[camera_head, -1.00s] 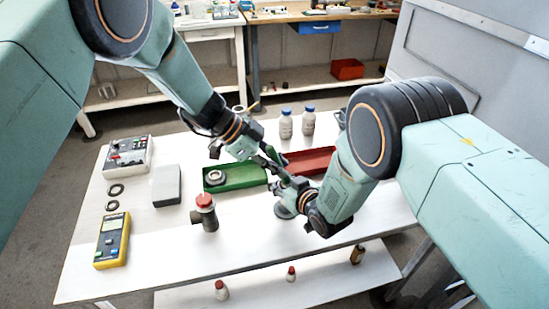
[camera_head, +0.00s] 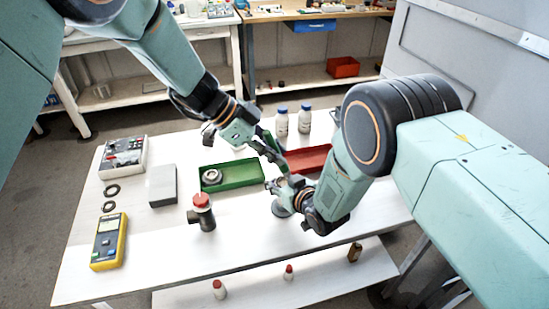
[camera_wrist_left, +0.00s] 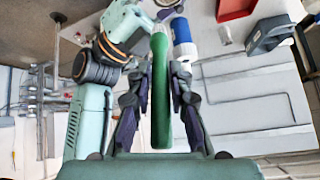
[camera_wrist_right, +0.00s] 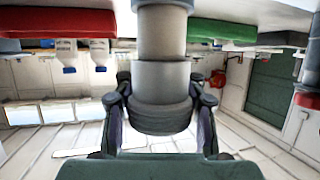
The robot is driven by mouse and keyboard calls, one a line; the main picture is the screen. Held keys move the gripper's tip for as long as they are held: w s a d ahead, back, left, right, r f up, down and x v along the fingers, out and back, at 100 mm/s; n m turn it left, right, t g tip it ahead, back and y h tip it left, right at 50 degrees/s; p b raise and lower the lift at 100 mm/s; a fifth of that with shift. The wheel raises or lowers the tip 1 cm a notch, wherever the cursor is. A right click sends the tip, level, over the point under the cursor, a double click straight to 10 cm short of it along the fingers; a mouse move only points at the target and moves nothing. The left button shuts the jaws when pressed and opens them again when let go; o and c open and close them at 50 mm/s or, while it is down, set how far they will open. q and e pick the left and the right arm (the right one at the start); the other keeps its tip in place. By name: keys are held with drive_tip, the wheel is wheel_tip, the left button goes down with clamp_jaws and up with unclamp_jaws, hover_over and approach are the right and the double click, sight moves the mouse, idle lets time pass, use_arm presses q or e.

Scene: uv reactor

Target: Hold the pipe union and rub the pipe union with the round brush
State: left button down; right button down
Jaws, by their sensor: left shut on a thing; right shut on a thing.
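My left gripper (camera_head: 260,142) is shut on the round brush (camera_wrist_left: 161,95), held by its green handle. The handle lies between the fingers in the left wrist view (camera_wrist_left: 158,80), and the brush slants down to the right in the head view. My right gripper (camera_head: 285,187) is shut on the pipe union (camera_wrist_right: 162,80), a grey stepped cylinder between the fingers in the right wrist view (camera_wrist_right: 162,105). In the head view the union is partly hidden by the gripper. The brush's far end is close above the union; I cannot tell whether they touch.
A green tray (camera_head: 240,178) with a ring and a red tray (camera_head: 310,160) lie behind. A red-capped fitting (camera_head: 203,213), grey block (camera_head: 163,186), yellow meter (camera_head: 108,242) and control box (camera_head: 123,155) stand left. Two blue-capped bottles (camera_head: 282,124) stand at the back. The front table strip is clear.

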use_arm(q)
drive_tip(key=shift+r, duration=0.85)
drive_tip(key=shift+r, duration=1.5)
drive_tip(key=shift+f, duration=0.1)
drive_tip(key=shift+d+f, duration=0.15)
drive_tip(key=shift+f, duration=0.6)
